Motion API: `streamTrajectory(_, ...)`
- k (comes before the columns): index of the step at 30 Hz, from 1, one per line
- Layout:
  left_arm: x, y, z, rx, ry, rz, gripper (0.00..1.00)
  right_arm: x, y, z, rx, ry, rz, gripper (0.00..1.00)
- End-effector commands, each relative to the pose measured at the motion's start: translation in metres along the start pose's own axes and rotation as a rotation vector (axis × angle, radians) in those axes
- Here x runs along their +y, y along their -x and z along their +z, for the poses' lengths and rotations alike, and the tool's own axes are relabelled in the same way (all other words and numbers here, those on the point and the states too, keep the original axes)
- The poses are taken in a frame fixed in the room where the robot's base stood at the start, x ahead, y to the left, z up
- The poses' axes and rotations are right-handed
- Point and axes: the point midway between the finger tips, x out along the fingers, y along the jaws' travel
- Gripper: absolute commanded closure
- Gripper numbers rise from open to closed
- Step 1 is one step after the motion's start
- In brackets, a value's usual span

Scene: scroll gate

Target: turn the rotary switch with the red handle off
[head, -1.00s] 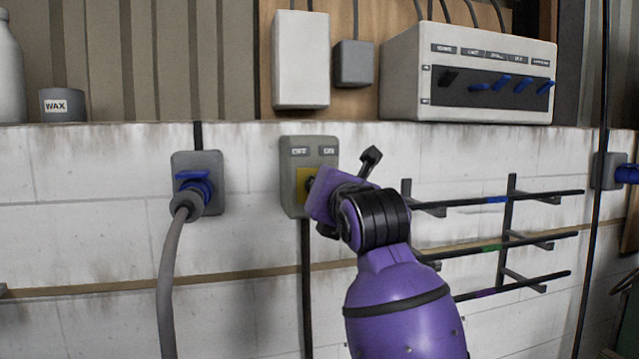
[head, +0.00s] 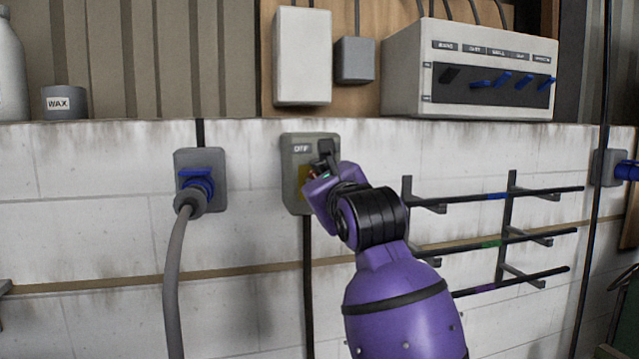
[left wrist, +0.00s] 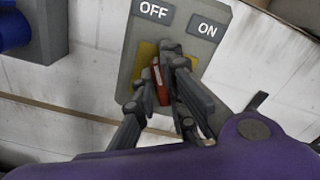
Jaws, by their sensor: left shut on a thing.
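The rotary switch is a grey-green box (head: 293,165) on the white wall, with a yellow plate and OFF and ON labels. It fills the middle of the left wrist view (left wrist: 130,70). Its red handle (left wrist: 161,88) shows between the dark fingers, its upper end leaning a little toward the OFF side; the fingers hide part of it. My left gripper (left wrist: 163,74) is shut on the red handle. In the head view my purple left gripper (head: 320,168) covers the switch's right side, and a finger hides the ON label. My right gripper is in neither view.
A blue plug in a grey socket (head: 212,164) with a hanging cable is left of the switch. Dark rack bars (head: 470,203) stick out on the right. A grey box with levers (head: 405,75) stands on the ledge above. A wax tin (head: 65,103) sits at left.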

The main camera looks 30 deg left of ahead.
Motion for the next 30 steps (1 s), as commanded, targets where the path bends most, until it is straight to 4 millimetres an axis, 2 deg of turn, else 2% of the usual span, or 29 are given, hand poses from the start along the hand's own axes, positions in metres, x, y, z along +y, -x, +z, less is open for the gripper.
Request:
streamTrajectory(12, 0.0020, -0.0002, -0.0007, 0.000, 0.175, 0.001, 1.00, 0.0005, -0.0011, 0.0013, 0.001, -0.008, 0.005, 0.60)
streamTrajectory(28, 0.0021, -0.0002, -0.0007, 0.001, 0.195, 0.001, 1.00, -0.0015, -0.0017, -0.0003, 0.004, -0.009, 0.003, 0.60)
streamTrajectory(29, 0.0021, -0.0002, -0.0007, 0.001, 0.196, 0.001, 0.86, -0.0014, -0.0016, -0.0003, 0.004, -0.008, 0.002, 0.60)
streamTrajectory(30, 0.0021, -0.0002, -0.0007, 0.001, 0.195, 0.001, 0.80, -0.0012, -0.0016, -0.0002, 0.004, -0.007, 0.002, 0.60)
